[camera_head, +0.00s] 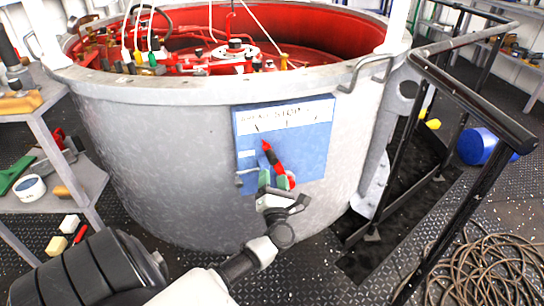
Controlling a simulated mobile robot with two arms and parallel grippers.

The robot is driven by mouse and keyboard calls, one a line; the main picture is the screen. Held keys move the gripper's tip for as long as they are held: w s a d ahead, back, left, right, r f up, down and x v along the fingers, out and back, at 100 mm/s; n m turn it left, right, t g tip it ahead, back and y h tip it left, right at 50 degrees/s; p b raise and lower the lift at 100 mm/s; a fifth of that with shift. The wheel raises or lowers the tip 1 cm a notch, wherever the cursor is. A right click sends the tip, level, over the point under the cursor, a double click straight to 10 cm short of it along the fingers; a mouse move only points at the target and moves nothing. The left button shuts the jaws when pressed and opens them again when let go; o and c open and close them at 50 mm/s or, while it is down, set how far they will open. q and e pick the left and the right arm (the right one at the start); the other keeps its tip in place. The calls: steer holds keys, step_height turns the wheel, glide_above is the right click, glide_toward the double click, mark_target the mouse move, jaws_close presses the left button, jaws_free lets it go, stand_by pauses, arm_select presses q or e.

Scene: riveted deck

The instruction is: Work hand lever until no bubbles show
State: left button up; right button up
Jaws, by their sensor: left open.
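A blue panel (312,150) with a white lettered strip across its top is fixed to the side of a large grey drum (165,150). On the panel is a slanted hand lever (268,150) with a red upper end and a dark middle. A red rounded part (291,179) shows near its lower end. My left arm comes in from the lower left. My left gripper (273,184) is open in front of the panel's lower part, close below the lever. It overlaps the lever's lower end, so I cannot tell whether they touch. No bubbles can be made out. My right gripper is not in view.
The drum's red interior (330,35) holds hoses and fittings. Grey shelves (85,185) with tools stand at the left.

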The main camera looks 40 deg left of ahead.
mark_target(272, 159)
arm_select(q)
steer(key=x, duration=0.6)
steer(key=shift+f+b, duration=0.1)
steer(key=shift+b, duration=0.2)
steer(key=shift+w+a+r, duration=0.2)
steer(key=shift+w+a, duration=0.15)
steer(key=shift+a, duration=0.1)
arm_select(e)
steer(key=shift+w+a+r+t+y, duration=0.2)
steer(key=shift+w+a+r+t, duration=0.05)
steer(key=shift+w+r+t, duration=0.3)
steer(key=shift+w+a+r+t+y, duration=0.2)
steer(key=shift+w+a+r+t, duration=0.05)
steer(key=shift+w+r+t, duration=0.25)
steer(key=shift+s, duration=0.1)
arm_select(q)
jaws_close()
